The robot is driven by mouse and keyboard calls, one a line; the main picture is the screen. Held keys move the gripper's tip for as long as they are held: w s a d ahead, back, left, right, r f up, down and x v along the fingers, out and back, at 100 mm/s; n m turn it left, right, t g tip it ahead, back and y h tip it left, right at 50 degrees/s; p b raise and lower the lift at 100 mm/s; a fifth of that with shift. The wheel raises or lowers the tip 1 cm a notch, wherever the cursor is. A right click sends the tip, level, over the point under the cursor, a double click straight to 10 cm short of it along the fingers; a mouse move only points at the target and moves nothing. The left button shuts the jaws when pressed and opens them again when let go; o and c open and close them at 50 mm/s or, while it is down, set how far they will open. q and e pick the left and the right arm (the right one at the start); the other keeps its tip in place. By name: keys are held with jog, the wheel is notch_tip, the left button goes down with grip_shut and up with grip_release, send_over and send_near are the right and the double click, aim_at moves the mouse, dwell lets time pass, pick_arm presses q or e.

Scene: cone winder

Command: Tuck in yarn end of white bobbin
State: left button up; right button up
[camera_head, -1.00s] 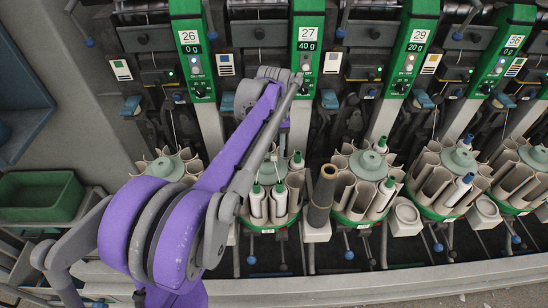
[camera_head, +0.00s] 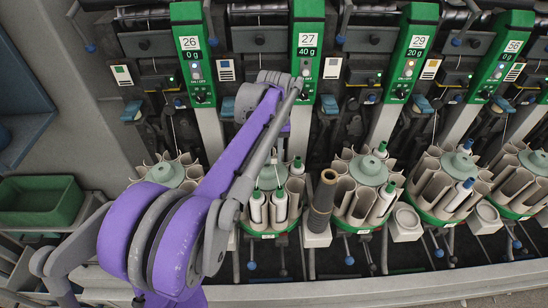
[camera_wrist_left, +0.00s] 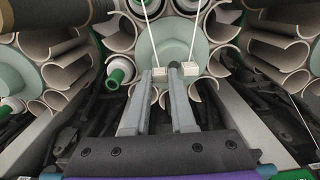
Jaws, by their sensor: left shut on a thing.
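White bobbins with green tips, including one bobbin (camera_head: 257,210) and another (camera_head: 279,207), stand in the round magazine (camera_head: 270,234) below unit 27. I cannot tell which one the task means. In the left wrist view my left gripper (camera_wrist_left: 175,72) points at the magazine's pale green hub (camera_wrist_left: 205,50). Two thin white yarn strands (camera_wrist_left: 150,20) run down to its pale fingertips, and it is shut on yarn. Green-tipped bobbins (camera_wrist_left: 115,76) show to the left. My right gripper is not in view.
A dark cone tube (camera_head: 322,200) stands just right of this magazine. More round magazines, one below unit 29 (camera_head: 361,224), stand to the right. A green bin (camera_head: 40,202) is at the left. Winding units rise close behind.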

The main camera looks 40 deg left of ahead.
aim_at(274, 157)
pick_arm(q)
notch_tip(274, 157, up, 12)
jog(key=p, duration=0.3)
dwell(0.4)
jog(key=shift+s+f, duration=0.1)
